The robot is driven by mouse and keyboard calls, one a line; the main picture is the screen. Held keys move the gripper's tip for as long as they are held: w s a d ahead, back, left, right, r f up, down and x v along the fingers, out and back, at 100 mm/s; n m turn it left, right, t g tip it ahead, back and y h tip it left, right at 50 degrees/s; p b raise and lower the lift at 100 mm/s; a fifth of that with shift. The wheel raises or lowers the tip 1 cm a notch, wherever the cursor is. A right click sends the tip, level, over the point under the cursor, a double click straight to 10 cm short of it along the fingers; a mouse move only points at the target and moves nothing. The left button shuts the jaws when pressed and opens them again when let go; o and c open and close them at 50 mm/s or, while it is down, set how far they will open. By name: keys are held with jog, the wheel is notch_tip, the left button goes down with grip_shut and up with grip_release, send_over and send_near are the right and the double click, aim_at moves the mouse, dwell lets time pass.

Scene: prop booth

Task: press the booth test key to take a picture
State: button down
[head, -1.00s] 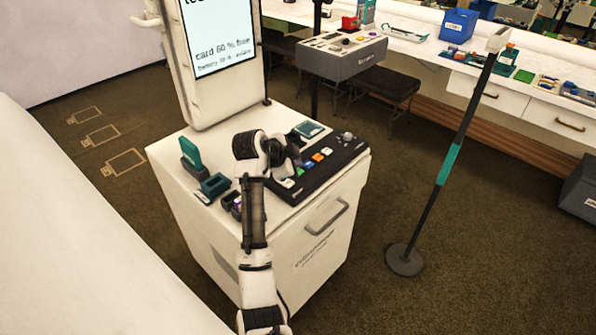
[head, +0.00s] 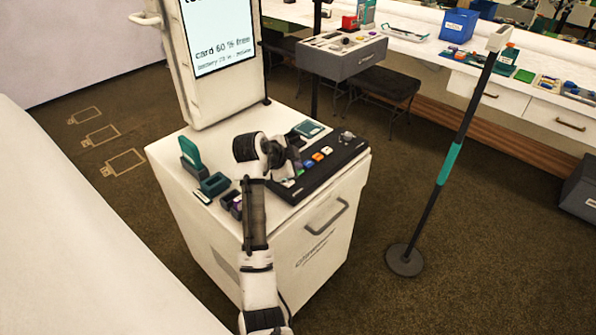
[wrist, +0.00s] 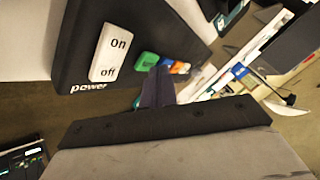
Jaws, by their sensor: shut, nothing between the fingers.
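The booth's dark control panel (head: 335,165) lies on top of the white cabinet. It has a row of coloured keys, with a blue key (head: 309,164) and an orange key (head: 318,157) in the head view. In the wrist view a green key (wrist: 147,60) sits beside a white on/off power switch (wrist: 110,50). No key label reading "test" is legible. My gripper (wrist: 158,88) is shut and empty, its dark fingertips close to the green key and partly in front of the key row. I cannot tell whether they touch a key.
A screen (head: 220,35) stands at the cabinet's back, reading "card 60 % free". A teal upright block (head: 190,153) and small holders are left of my arm. A thin post (head: 455,150) stands to the right. A long counter (head: 410,45) runs behind.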

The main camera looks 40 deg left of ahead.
jog(key=shift+f, duration=0.4)
dwell(0.4)
dwell(0.4)
jog(key=shift+r, duration=0.85)
jog(key=shift+r+p, duration=1.85)
jog(key=shift+r, duration=0.65)
